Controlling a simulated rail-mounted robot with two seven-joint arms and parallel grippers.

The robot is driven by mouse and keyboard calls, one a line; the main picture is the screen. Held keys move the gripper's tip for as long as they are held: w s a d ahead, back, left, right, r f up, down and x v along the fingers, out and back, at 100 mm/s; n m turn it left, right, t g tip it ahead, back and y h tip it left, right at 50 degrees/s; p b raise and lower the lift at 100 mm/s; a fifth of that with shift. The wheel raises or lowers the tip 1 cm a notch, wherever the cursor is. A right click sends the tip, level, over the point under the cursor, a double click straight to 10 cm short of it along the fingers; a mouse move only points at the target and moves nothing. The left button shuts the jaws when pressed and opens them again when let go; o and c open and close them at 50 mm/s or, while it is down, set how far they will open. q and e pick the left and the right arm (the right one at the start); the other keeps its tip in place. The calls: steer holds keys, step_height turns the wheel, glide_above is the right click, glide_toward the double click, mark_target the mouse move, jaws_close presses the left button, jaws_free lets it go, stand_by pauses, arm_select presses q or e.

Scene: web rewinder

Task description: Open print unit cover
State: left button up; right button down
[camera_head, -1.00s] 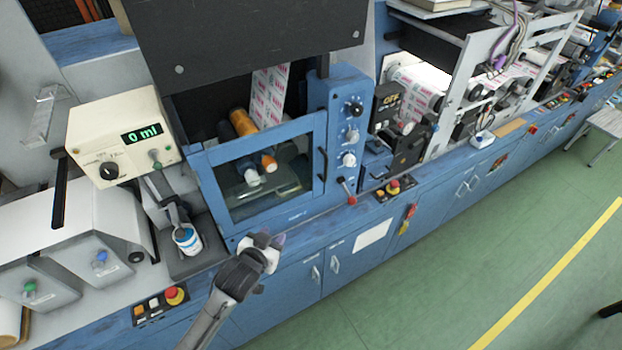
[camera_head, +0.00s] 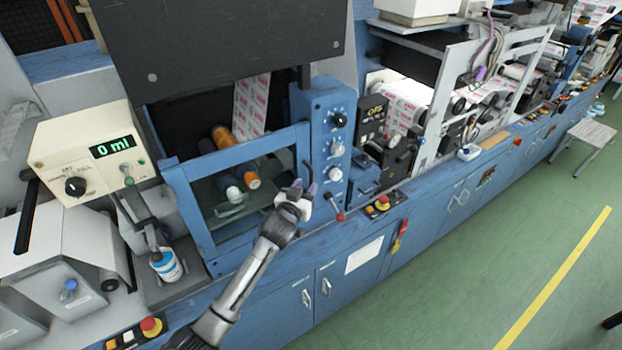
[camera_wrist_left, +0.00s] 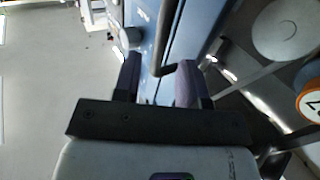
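The print unit cover (camera_head: 176,190) is a blue frame with a clear window, and it looks closed. Its dark bar handle (camera_head: 308,168) is on the frame's right side. My left gripper (camera_head: 303,189) is at the lower end of this handle. In the left wrist view, the two purple-grey fingers of the gripper (camera_wrist_left: 158,84) stand apart. The handle (camera_wrist_left: 159,42) runs down toward the gap between them, and I see no finger closed on it. Whether its end lies between the fingertips is hard to tell. My right gripper is not in view.
A control panel with knobs (camera_head: 336,146) stands just right of the cover. A red-tipped lever (camera_head: 340,216) and a red button (camera_head: 383,202) are near it. A dosing box (camera_head: 90,150) and a white-blue cup (camera_head: 166,265) stand left. Green floor (camera_head: 450,265) is free in front.

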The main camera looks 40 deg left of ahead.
mark_target(310, 180)
arm_select(q)
steer(key=shift+x, duration=2.15)
steer(key=shift+c, duration=0.3)
jaws_close()
